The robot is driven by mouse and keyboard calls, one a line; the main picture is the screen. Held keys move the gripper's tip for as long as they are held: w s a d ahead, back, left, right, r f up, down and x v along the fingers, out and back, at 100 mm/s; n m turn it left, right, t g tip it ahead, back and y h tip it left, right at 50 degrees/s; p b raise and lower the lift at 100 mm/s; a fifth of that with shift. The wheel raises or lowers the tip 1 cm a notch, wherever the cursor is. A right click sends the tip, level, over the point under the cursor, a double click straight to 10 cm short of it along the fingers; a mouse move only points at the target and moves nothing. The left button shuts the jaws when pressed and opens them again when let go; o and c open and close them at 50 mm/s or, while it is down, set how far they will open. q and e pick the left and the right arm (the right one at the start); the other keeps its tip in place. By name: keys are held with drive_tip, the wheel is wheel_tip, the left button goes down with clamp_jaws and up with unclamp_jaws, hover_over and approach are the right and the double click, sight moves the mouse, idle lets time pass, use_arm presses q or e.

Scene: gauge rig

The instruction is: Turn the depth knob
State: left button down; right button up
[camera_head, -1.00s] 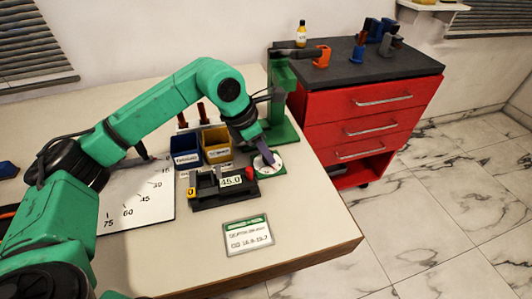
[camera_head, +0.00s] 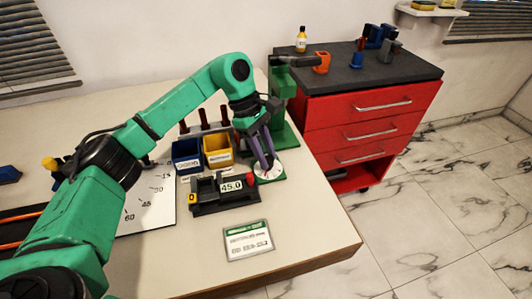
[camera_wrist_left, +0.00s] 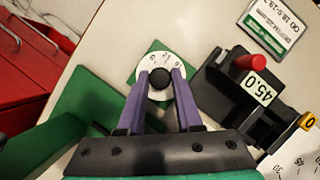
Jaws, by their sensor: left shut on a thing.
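The depth knob is a small black knob (camera_wrist_left: 160,78) in the middle of a white dial (camera_wrist_left: 165,60) with dark marks. The dial sits on a green base and also shows in the head view (camera_head: 267,173). My left gripper (camera_head: 265,164) reaches down to the dial from above. In the left wrist view its two purple fingers (camera_wrist_left: 160,80) stand on either side of the knob and are shut on it. The fingers hide the knob in the head view. My right gripper is not in view.
A black fixture (camera_head: 225,197) with a 45.0 label and a red knob (camera_head: 251,178) stands close beside the dial. A green stand (camera_head: 284,100) rises behind. Blue (camera_head: 186,154) and yellow (camera_head: 217,150) bins stand behind the fixture. A card (camera_head: 248,241) lies in front.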

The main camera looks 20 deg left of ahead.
use_arm(q)
drive_tip(key=m+g+y, duration=0.1)
drive_tip(key=m, duration=0.4)
drive_tip(key=shift+w+d, duration=0.1)
drive_tip(key=shift+w, duration=0.05)
drive_tip(key=shift+m+g, duration=0.3)
drive_tip(key=c, duration=0.6)
unclamp_jaws()
drive_tip(key=shift+r, duration=0.15)
drive_tip(key=p+v, duration=0.5)
drive_tip(key=v, duration=0.9)
drive_tip(key=shift+w+r, duration=0.1)
drive_tip(key=shift+r, duration=0.1)
